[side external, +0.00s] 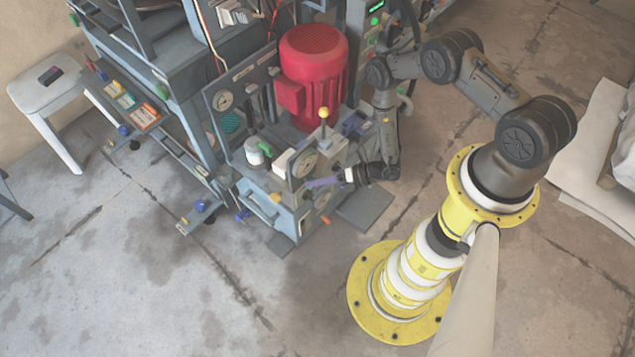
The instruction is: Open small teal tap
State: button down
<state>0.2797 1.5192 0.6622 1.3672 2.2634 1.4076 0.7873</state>
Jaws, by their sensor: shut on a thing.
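A red motor (314,70) stands on the unit behind my gripper. A yellow-knobbed lever (323,114) rises just above it. A gauge (304,164) sits close by. A white stool (48,84) stands far left. The floor in front is clear.

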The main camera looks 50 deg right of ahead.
jog(key=n+h, duration=0.1)
jog(key=h, duration=0.1)
jog(key=shift+w+a+r+n+g+h, duration=0.1)
jog(key=shift+w+r+n+g+h, duration=0.05)
jog(key=shift+r+n+g+h, duration=0.2)
jog(key=shift+n+h, duration=0.35)
jog(key=shift+h, duration=0.1)
jog(key=shift+w, duration=0.15)
jog(key=c, duration=0.9)
grip_release()
jog(key=shift+f, duration=0.1)
jog(key=shift+s, duration=0.2)
jog(key=v, duration=1.3)
jog(key=shift+s+r, duration=0.2)
jog(key=shift+r, duration=0.15)
